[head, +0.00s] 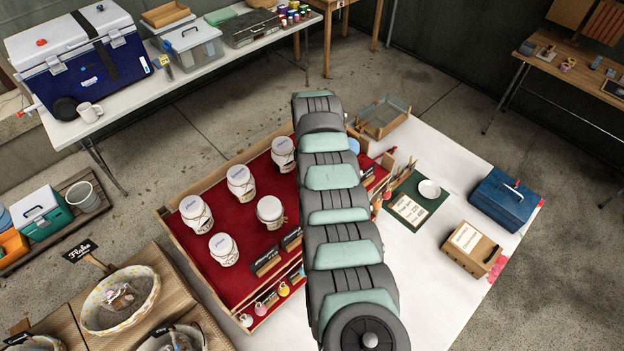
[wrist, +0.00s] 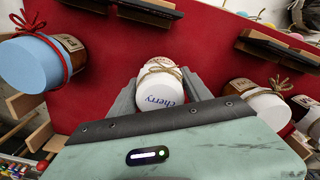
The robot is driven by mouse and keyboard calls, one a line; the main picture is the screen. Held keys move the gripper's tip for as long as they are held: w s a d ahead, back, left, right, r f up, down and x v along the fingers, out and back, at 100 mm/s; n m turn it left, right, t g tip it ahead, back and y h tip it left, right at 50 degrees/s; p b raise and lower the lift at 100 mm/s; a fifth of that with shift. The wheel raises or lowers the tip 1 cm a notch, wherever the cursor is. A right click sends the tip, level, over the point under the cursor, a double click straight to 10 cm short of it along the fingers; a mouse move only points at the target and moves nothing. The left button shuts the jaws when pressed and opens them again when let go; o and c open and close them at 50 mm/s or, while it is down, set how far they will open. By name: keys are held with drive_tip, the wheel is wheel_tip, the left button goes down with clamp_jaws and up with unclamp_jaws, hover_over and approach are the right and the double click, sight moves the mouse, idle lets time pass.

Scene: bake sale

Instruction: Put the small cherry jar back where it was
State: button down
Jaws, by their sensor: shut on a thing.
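The small cherry jar (wrist: 160,90) has a white lid marked "cherry" and twine round its neck. In the wrist view it sits between the two fingers of my gripper (wrist: 161,86), which is shut on it. Red cloth of the display stand (wrist: 205,30) lies behind the jar. I cannot tell whether the jar touches the cloth or hangs above it. In the head view my arm hides the gripper and the cherry jar.
Several white-lidded jars (head: 240,180) stand on the red display (head: 225,285) left of my arm. A blue-topped jar with red ribbon (wrist: 32,62) is left of my gripper, and a white-lidded jar (wrist: 266,110) is right. Dark sign holders (wrist: 150,10) stand close by.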

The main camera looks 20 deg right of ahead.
drive_tip(key=shift+f, duration=0.15)
drive_tip(key=shift+c, duration=2.3)
unclamp_jaws()
wheel_tip(320, 180, up, 12)
drive_tip(key=shift+r+b, duration=0.2)
drive_tip(key=shift+b, duration=0.7)
